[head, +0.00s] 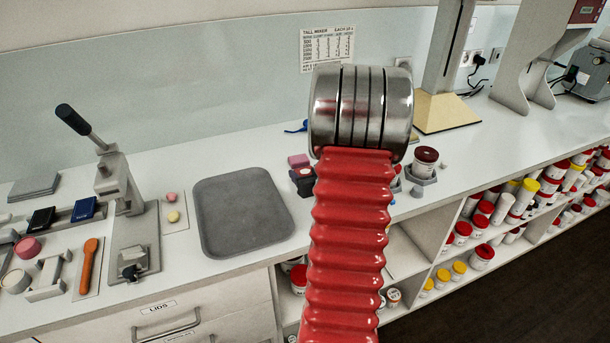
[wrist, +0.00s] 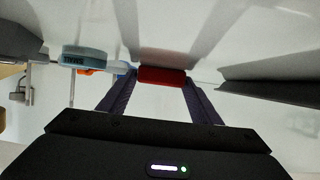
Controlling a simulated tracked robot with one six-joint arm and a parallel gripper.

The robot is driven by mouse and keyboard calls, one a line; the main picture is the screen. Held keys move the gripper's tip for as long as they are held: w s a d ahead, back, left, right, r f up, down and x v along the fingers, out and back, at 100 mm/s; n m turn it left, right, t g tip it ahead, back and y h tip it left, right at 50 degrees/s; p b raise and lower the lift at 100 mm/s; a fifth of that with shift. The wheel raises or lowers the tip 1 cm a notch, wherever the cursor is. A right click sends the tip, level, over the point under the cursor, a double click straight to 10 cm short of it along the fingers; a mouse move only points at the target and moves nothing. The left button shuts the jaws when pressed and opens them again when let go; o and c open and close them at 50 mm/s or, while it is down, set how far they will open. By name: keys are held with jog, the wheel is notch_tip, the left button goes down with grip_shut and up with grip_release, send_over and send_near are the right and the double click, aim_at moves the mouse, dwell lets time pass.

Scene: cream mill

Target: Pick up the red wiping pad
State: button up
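A red block, which looks like the red wiping pad (wrist: 162,75), lies across the space at my fingertips in the wrist view. My gripper (wrist: 161,82) has its two dark fingers apart, one at each end of the pad. The pad spans nearly the whole gap, but I cannot tell whether the fingers press on it or whether it is lifted. In the head view my arm covers the middle of the bench, and my gripper and this pad are hidden behind it.
An empty grey tray (head: 243,211) lies left of my arm, with a lever press (head: 118,188) beyond it. Small pink and dark blocks (head: 300,172) sit close to my arm. A jar with a dark red lid (head: 425,162) stands right. A blue labelled roll (wrist: 85,57) is left of the fingers.

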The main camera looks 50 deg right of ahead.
aim_at(306, 173)
jog(key=c, duration=0.7)
jog(key=shift+r, duration=0.1)
notch_tip(306, 173, up, 10)
dwell(0.5)
dwell(0.4)
